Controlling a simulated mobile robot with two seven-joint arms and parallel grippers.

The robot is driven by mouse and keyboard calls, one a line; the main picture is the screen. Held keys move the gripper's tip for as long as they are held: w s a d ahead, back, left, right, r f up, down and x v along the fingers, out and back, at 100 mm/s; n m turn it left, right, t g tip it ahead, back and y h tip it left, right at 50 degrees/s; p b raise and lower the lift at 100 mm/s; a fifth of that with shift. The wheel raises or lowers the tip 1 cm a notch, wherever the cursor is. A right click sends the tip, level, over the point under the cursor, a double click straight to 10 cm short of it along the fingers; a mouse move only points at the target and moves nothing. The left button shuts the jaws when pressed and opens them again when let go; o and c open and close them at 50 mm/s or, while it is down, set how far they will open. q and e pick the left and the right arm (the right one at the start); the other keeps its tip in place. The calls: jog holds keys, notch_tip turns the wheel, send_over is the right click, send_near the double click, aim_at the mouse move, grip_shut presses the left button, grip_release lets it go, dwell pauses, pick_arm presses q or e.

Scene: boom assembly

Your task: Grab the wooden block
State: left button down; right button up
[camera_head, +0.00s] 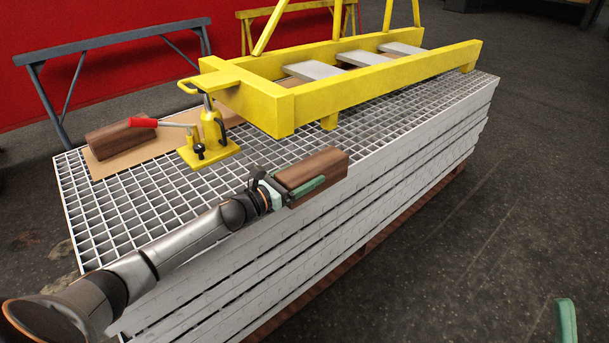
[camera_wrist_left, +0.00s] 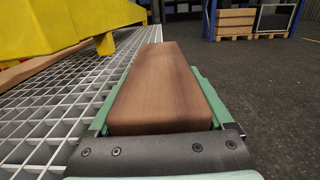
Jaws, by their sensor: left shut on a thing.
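A brown wooden block (camera_head: 312,166) is at the near edge of the stacked metal gratings in the head view. My left gripper (camera_head: 298,186) is shut on it, with the green fingers along its two long sides. In the left wrist view the block (camera_wrist_left: 162,85) fills the space between the fingers of my left gripper (camera_wrist_left: 155,100). I cannot tell whether the block touches the grating. A second wooden block (camera_head: 120,138) lies on a brown board at the left. A green piece at the lower right edge of the head view looks like a fingertip of my right gripper (camera_head: 566,322); its opening is hidden.
A yellow boom frame (camera_head: 370,78) lies across the grating stack (camera_head: 140,200). A grey trestle (camera_head: 110,42) is at the back left. The floor at the right is clear.

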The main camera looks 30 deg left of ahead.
pick_arm(q)
grip_release()
jog(key=shift+s+a, duration=0.15)
jog(key=shift+s, duration=0.25)
jog(key=p+v, duration=0.2)
jog(key=v, duration=0.7)
jog(key=shift+s+a, duration=0.1)
jog(key=shift+s, duration=0.3)
jog(key=shift+p+v, duration=0.4)
jog(key=shift+v, duration=0.45)
jog(key=shift+s, duration=0.1)
jog(key=shift+r, duration=0.1)
